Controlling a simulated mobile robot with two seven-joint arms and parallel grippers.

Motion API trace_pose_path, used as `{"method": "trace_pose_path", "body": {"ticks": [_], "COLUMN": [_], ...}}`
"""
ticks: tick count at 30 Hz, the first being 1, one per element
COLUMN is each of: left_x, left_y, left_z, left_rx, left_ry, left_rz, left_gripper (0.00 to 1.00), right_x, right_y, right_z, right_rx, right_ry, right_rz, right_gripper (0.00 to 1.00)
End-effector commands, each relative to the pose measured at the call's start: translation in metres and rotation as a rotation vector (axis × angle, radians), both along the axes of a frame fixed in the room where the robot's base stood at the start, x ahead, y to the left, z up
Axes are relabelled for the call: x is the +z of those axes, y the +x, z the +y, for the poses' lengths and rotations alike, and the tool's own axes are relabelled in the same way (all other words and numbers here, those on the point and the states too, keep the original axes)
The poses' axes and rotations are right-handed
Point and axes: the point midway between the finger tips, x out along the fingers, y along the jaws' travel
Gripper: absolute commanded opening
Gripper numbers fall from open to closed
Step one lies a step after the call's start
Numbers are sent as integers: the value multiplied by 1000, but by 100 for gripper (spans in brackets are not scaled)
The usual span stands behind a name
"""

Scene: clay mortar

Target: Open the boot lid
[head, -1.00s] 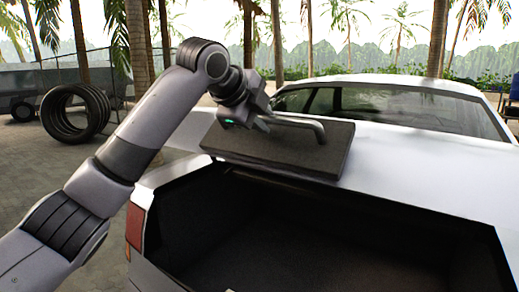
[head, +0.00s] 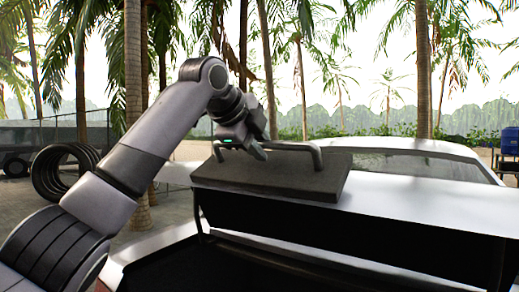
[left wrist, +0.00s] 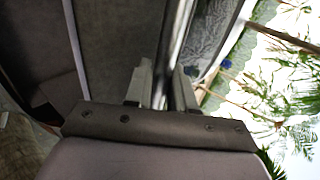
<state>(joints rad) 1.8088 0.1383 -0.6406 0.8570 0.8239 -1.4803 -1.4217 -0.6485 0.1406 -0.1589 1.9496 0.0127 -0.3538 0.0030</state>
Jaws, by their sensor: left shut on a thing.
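The white boot lid (head: 420,212) of the car is raised, with its dark front edge above the black boot interior (head: 210,268). A dark plate (head: 270,177) sits on the lid and carries a grey bar handle (head: 295,146). My left gripper (head: 255,150) is shut on the handle near its left end. In the left wrist view the two fingers (left wrist: 161,88) stand on either side of the shiny bar (left wrist: 178,45). My right gripper is not in view.
Stacked black tyres (head: 64,172) stand on the paving at left, with palm trunks (head: 133,120) behind my arm. A blue barrel (head: 510,141) is at the far right. The air above the lid is clear.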

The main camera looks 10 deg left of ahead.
Motion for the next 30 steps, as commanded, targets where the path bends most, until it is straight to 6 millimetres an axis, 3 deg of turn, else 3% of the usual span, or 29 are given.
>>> {"method": "trace_pose_path", "body": {"ticks": [7, 8, 9, 10, 22, 30], "left_x": [-1, -1, -1, -1, 0, 22], "left_y": [0, 0, 0, 0, -2, -32], "left_z": [0, 0, 0, 0, 1, 12], "left_rx": [0, 1, 1, 1, 0, 1], "left_ry": [1, 0, 0, 0, 1, -2], "left_rz": [3, 3, 2, 2, 2, -3], "left_gripper": [0, 27, 40, 42, 42, 42], "right_x": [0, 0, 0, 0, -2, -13], "right_y": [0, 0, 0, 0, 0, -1], "right_z": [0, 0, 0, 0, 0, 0], "right_rx": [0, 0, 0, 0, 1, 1], "right_ry": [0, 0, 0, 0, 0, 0], "right_rz": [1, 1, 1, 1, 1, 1], "right_gripper": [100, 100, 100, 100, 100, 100]}}
